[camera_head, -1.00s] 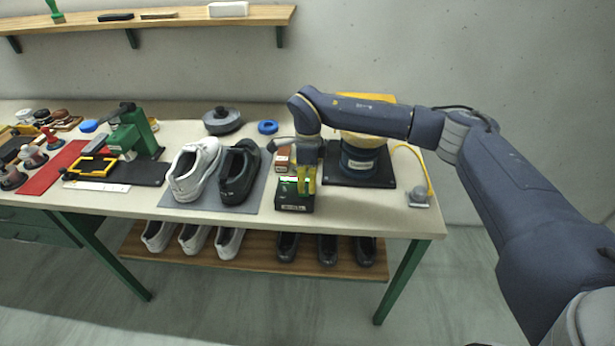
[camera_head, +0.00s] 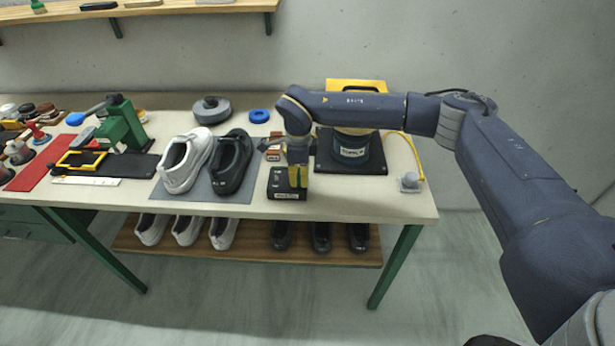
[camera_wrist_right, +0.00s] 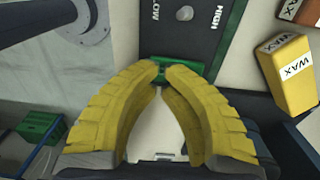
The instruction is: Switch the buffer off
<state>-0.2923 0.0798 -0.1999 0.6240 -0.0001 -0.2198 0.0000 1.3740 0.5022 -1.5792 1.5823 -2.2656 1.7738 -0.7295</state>
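The buffer (camera_head: 350,147) stands on a black base at the back right of the table, with part of it behind my right arm. Its black control box (camera_head: 287,184) sits in front of it, near the table's front edge. In the right wrist view the box's face (camera_wrist_right: 205,45) shows LOW and HIGH labels, a pale round knob (camera_wrist_right: 184,13) and a green part (camera_wrist_right: 190,66). My right gripper (camera_head: 298,186) is at the top of the box. Its yellow fingertips (camera_wrist_right: 168,68) are together over the green part, hiding some of it. Contact is unclear. My left gripper is out of view.
Wax boxes (camera_wrist_right: 288,75) lie close beside the control box. A black shoe (camera_head: 231,165) and a white shoe (camera_head: 186,162) stand on a grey mat to the left. A yellow cable (camera_head: 415,155) runs at the right. More shoes fill the shelf below.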

